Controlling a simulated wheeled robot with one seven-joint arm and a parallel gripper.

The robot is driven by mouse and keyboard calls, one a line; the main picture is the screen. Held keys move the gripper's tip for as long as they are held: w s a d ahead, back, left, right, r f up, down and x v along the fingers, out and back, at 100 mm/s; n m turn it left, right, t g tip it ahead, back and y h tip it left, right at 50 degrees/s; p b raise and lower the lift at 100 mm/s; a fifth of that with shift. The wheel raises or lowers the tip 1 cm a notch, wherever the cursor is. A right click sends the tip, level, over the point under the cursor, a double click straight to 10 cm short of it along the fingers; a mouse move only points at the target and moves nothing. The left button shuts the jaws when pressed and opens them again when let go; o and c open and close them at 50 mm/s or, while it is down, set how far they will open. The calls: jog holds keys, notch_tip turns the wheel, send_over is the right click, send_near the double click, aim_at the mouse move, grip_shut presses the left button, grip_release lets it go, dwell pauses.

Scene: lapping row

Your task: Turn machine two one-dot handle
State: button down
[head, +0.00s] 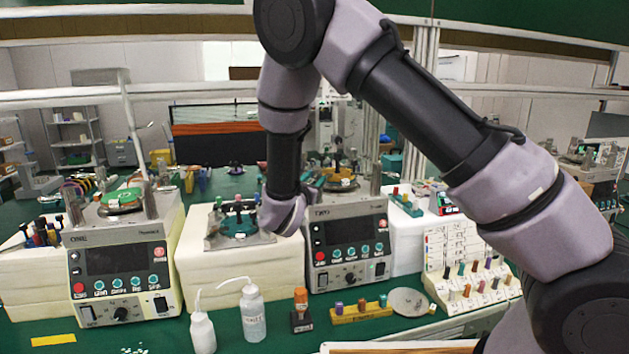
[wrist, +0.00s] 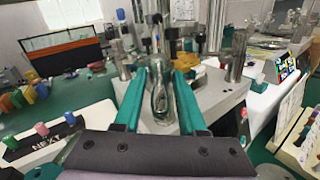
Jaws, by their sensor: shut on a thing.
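Machine two (head: 347,240) is a pale box with a dark screen and the word TWO on its front, right of centre in the head view. My gripper (wrist: 161,72) is at its top, with two teal fingers pointing away from the wrist camera. It is shut on a shiny metal handle (wrist: 160,98) standing upright between the fingers. I cannot make out any dots on this handle. In the head view my arm hides part of the machine's top and most of the gripper.
Machine one (head: 122,260) stands at the left. A white block (head: 240,265) with a tray is between the machines. Two bottles (head: 253,312), a stamp (head: 301,310) and a yellow peg rack (head: 361,311) stand in front. A sloped peg holder (head: 474,285) is at the right.

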jog(key=m+h, duration=0.1)
jog(key=h, duration=0.1)
jog(key=a+m+g+h, duration=0.1)
jog(key=shift+w+m+g+h, duration=0.1)
jog(key=shift+m+g+h, duration=0.2)
jog(key=shift+m+h, duration=0.1)
jog(key=m+g+h, duration=0.1)
jog(key=m+h, duration=0.1)
jog(key=g+h, duration=0.1)
jog(key=shift+w+a+m+g+h, duration=0.2)
jog(key=shift+w+m+g+h, duration=0.1)
jog(key=shift+m, duration=0.1)
jog(key=m+g+h, duration=0.3)
jog(key=g, duration=0.1)
jog(key=shift+w+a, duration=0.2)
jog(key=shift+w, duration=0.05)
jog(key=shift+w+a+m+g+h, duration=0.15)
jog(key=shift+m+g+h, duration=0.3)
jog(key=shift+m+g, duration=0.4)
jog(key=shift+w+d+m+g+h, duration=0.15)
jog(key=shift+m+g+h, duration=0.35)
jog(key=shift+g, duration=0.65)
jog(key=shift+a, duration=0.1)
jog(key=c, duration=0.8)
grip_release()
notch_tip(320, 180, up, 10)
jog(key=shift+r, duration=0.1)
